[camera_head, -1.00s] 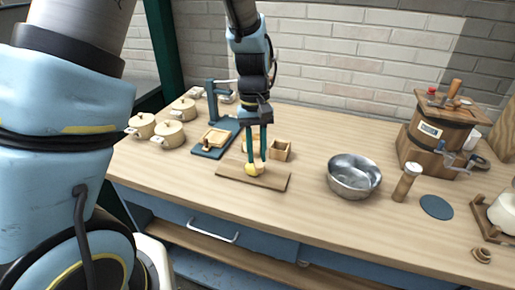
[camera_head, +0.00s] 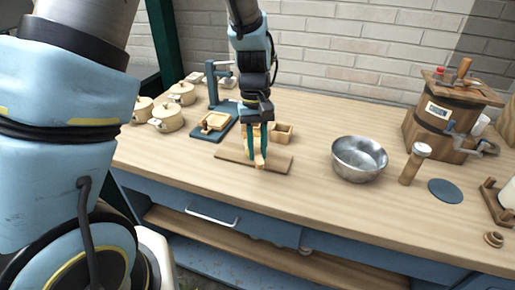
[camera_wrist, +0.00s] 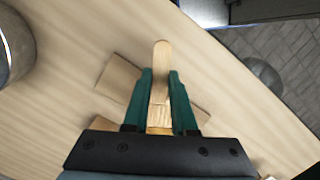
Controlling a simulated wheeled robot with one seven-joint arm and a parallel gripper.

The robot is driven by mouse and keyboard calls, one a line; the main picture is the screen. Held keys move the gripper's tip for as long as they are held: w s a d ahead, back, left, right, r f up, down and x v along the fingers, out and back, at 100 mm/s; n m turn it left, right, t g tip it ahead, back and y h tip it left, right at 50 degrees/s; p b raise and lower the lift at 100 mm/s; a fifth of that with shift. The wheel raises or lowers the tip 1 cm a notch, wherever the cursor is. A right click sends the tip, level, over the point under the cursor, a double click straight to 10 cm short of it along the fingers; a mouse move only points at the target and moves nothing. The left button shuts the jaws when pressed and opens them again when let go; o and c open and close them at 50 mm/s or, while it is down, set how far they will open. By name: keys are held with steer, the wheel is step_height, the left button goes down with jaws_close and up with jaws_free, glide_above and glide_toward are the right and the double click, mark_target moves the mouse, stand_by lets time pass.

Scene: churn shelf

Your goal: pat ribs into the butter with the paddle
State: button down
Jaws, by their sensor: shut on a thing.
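My gripper (camera_head: 257,150) is shut on the wooden paddle (camera_head: 260,161), low over the thin wooden board (camera_head: 279,165). In the wrist view my gripper's green fingers (camera_wrist: 160,75) stand on both sides of the pale paddle (camera_wrist: 161,56), whose rounded end points up the picture. The board (camera_wrist: 117,79) shows on both sides of the fingers. I cannot make out the butter; the fingers and paddle cover the middle of the board. Whether the paddle touches anything below it cannot be told.
A small wooden box (camera_head: 283,134) stands right behind the board, and a steel bowl (camera_head: 359,160) to its right. The churn (camera_head: 445,125) and a jar (camera_head: 413,164) stand at right.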

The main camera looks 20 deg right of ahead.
steer(key=shift+f, duration=0.55)
stand_by(1.9)
steer(key=shift+r, duration=0.1)
step_height(320, 180, up, 7)
steer(key=p, duration=0.6)
steer(key=shift+f, duration=0.25)
steer(key=shift+f+b, duration=2)
steer(key=shift+f, duration=0.8)
steer(key=shift+f, duration=0.55)
stand_by(0.3)
steer(key=shift+r, duration=0.1)
